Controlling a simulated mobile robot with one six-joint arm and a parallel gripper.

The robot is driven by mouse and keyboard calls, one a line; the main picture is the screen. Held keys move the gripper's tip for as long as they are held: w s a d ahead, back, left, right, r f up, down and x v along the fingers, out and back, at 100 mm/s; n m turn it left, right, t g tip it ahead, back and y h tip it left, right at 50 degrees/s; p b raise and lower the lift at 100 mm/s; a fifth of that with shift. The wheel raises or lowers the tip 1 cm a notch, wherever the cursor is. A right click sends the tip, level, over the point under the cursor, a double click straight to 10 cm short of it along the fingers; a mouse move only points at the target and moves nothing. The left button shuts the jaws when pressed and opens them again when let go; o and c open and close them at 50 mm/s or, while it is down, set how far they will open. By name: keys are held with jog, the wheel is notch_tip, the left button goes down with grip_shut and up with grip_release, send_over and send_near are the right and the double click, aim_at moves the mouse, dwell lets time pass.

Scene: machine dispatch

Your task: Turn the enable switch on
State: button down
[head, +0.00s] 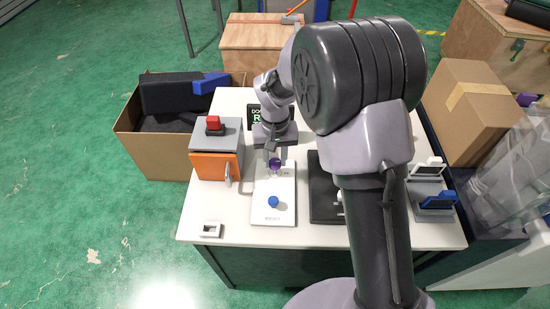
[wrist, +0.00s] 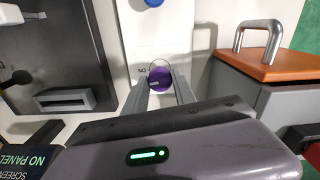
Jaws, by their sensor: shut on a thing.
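A round purple knob (head: 275,163) is set on a white panel (head: 264,212) on the table; no other enable switch can be made out. The knob also shows in the wrist view (wrist: 160,78), with a lighter bar across its face. My gripper (head: 273,156) reaches down over the panel's far end and is shut on the purple knob. In the wrist view its two fingers (wrist: 160,90) stand on either side of the knob. A blue knob (head: 273,202) sits on the panel's near end, apart from my gripper.
A grey and orange box (head: 209,166) with a handle and red button (head: 213,122) stands close left. A black panel (head: 325,204) lies close right, partly behind my arm. A small display (head: 253,114) stands behind. White and blue switches (head: 437,201) are at the table's right.

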aim_at(275, 162)
jog(key=shift+m, duration=0.8)
jog(key=c, duration=1)
grip_release()
notch_tip(275, 162, up, 18)
jog(key=p, duration=0.6)
jog(key=shift+f, duration=0.25)
